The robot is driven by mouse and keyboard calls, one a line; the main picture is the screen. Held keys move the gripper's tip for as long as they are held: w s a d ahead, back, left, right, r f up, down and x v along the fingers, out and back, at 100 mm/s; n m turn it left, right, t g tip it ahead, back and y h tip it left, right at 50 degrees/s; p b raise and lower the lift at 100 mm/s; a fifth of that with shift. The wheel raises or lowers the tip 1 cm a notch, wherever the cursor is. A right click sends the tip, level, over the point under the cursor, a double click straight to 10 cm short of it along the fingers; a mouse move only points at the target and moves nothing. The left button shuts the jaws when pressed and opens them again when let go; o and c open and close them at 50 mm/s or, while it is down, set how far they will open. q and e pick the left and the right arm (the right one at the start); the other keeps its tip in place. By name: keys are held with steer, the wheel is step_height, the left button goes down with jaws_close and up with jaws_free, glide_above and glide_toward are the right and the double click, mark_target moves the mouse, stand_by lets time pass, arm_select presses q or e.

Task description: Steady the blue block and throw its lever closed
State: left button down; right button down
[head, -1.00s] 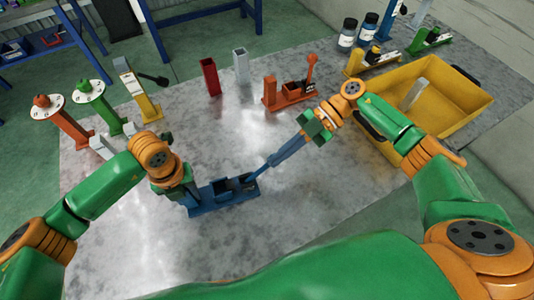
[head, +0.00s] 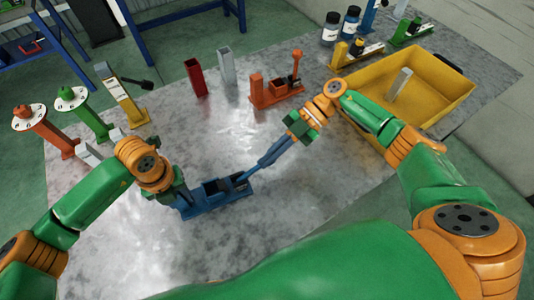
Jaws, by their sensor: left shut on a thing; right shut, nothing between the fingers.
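The blue block (head: 214,205) sits on the grey tabletop at the front middle, a low base with an open recess on top. My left gripper (head: 184,203) is shut on the upright at its left end; the fingers are mostly hidden behind my wrist. My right gripper (head: 247,174) is shut and empty, its blue-grey fingers angled down to the block's right end. The lever seems to lie low at that right end, by the dark part under the fingertips. I cannot tell whether the fingertips touch it or how far it is closed.
An orange block (head: 275,92) with its lever upright stands behind. Red (head: 195,78) and white (head: 227,67) posts stand further back. A yellow bin (head: 440,95) is at the right. Dial stands (head: 70,98) line the left. The tabletop between is clear.

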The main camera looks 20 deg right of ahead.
steer(key=s+v, duration=0.2)
steer(key=v, duration=0.7)
steer(key=shift+w+d, duration=0.2)
steer(key=shift+d, duration=0.15)
steer(key=shift+r, duration=0.15)
